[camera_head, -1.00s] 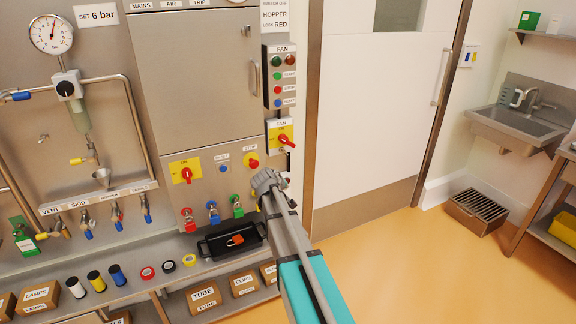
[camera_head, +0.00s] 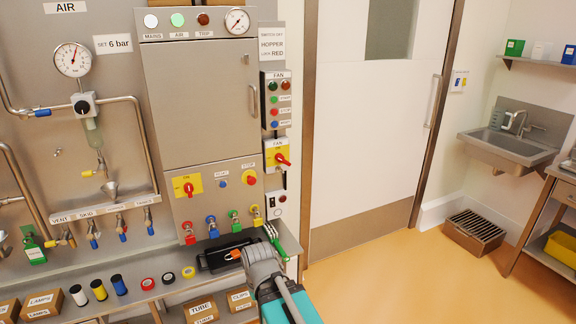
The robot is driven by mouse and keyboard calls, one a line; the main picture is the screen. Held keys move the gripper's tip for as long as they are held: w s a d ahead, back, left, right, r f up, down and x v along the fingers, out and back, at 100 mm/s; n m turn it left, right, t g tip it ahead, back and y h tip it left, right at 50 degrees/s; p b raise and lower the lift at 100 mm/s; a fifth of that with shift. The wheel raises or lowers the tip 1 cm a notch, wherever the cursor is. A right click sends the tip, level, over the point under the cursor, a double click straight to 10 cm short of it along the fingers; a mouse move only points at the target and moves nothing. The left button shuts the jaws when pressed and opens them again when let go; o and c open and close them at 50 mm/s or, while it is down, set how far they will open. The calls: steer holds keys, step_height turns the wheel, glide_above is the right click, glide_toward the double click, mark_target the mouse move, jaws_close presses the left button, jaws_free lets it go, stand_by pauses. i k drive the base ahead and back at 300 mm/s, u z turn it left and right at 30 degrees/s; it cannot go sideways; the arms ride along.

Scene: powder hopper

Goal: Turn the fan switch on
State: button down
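The fan switch (camera_head: 281,155) is a red rotary handle on a yellow plate under a FAN label, right of the steel cabinet. Its handle points right and slightly down. Above it is a FAN button box (camera_head: 277,101) with red and green lamps and green, red and blue buttons. My gripper (camera_head: 271,232) is below the switch, near the bench's right end, apart from the switch.
Several coloured padlocks hang along the cabinet's lower edge. Another red-on-yellow switch (camera_head: 188,185) is on the cabinet.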

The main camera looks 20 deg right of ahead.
mark_target(280, 157)
steer(key=k, duration=0.65)
steer(key=z, duration=0.45)
steer(key=i, duration=1.7)
steer(key=u, duration=0.45)
